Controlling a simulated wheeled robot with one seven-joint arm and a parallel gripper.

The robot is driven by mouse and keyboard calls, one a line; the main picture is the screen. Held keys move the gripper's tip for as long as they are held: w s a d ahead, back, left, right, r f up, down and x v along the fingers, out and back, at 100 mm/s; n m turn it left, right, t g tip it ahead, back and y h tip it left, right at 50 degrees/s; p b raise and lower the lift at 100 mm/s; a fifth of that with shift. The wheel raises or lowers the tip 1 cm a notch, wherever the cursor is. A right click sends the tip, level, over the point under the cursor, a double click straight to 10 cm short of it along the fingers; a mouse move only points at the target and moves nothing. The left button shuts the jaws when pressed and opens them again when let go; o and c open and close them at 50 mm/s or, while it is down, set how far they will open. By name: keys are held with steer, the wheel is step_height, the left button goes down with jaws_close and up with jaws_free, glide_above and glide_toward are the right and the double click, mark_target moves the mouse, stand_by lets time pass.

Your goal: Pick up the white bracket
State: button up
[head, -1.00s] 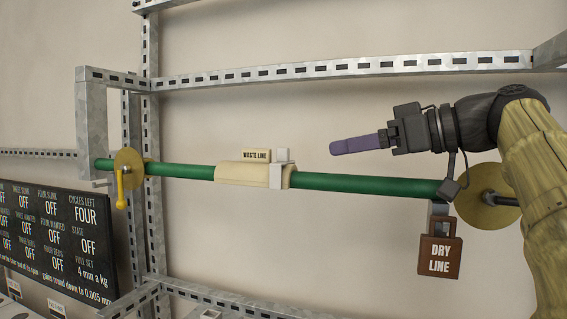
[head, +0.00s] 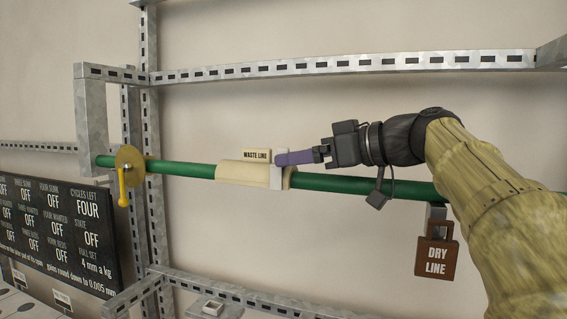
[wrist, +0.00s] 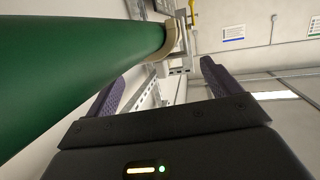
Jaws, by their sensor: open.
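The white bracket (head: 277,181) sits at the right end of a cream sleeve (head: 240,173) on the green pipe (head: 360,185). In the head view my gripper (head: 281,158) comes in from the right, and its purple fingertips overlap the bracket's middle and hide part of it. I cannot tell whether they touch it. In the wrist view the two purple fingers of my gripper (wrist: 160,82) are spread apart with nothing held between them. The bracket (wrist: 178,62) shows beyond the fingers there, small and partly unclear, beside the cream sleeve (wrist: 168,40).
A "WASTE LINE" tag (head: 257,155) stands behind the sleeve. A yellow-handled brass disc (head: 129,172) is on the pipe's left. A brown "DRY LINE" lock (head: 436,256) hangs at right. Slotted rails (head: 340,66) frame the space. A black status board (head: 60,230) is lower left.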

steer(key=p+x, duration=0.1)
steer(key=x, duration=0.1)
steer(key=p+x, duration=0.2)
steer(key=shift+w+r, duration=0.1)
steer(key=shift+r, duration=0.1)
steer(key=shift+w+a+f, duration=0.25)
steer(key=shift+a, duration=0.15)
steer(key=shift+d, duration=0.1)
steer(key=c, duration=0.9)
